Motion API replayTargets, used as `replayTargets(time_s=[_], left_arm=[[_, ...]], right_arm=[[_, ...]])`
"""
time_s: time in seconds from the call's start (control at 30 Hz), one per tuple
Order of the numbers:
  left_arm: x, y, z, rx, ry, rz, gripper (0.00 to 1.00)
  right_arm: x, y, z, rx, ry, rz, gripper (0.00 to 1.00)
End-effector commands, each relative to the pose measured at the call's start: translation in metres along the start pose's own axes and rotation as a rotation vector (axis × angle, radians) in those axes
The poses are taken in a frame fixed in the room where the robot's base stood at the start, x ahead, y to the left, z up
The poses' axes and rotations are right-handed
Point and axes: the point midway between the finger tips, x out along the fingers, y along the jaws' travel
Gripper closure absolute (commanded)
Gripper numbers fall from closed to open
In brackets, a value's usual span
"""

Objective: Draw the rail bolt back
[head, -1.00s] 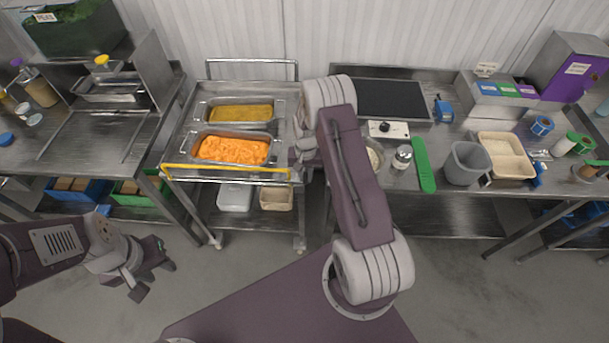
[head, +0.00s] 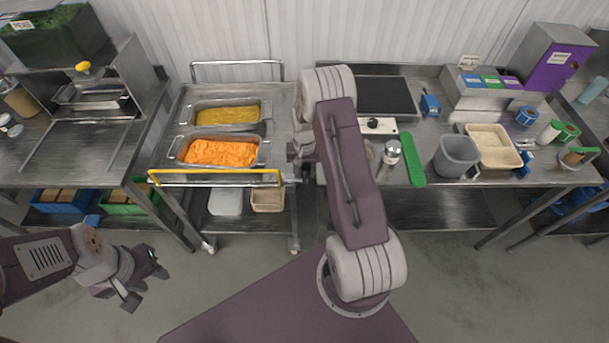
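The yellow rail (head: 215,179) runs across the front edge of the steel cart (head: 283,105). A small grey fitting (head: 289,180) sits at the rail's right end and may be the bolt; it is too small to tell its position. My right gripper (head: 303,158) hangs just above and right of that end, its fingers largely hidden by my own wrist and arm, so I cannot tell if it touches anything. My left gripper (head: 147,284) is open and empty, low over the floor at the left.
On the cart stand a pan of yellow food (head: 227,115) and a pan of orange food (head: 220,152). A left table (head: 75,150) stands close beside the cart.

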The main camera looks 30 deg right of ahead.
Motion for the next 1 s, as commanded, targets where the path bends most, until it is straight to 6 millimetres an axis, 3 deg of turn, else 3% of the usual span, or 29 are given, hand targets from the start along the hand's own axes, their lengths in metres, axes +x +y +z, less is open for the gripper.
replayTargets(time_s=[0.2, 0.33, 0.9, 1.0], left_arm=[[0.016, 0.0, 0.002, 0.0, 0.0, 0.0, 0.64], [0.019, 0.0, 0.002, 0.0, 0.0, 0.0, 0.64], [0.019, 0.0, 0.002, 0.0, 0.0, 0.0, 0.64], [0.028, -0.001, 0.003, 0.0, 0.0, 0.0, 0.64]], right_arm=[[-0.047, 0.0, 0.0, 0.0, 0.006, -0.001, 0.62], [-0.065, 0.0, 0.0, 0.0, 0.004, -0.001, 0.62], [-0.07, -0.001, 0.001, -0.001, 0.001, 0.0, 0.62], [-0.076, -0.017, -0.003, -0.038, 0.038, -0.01, 0.62]])
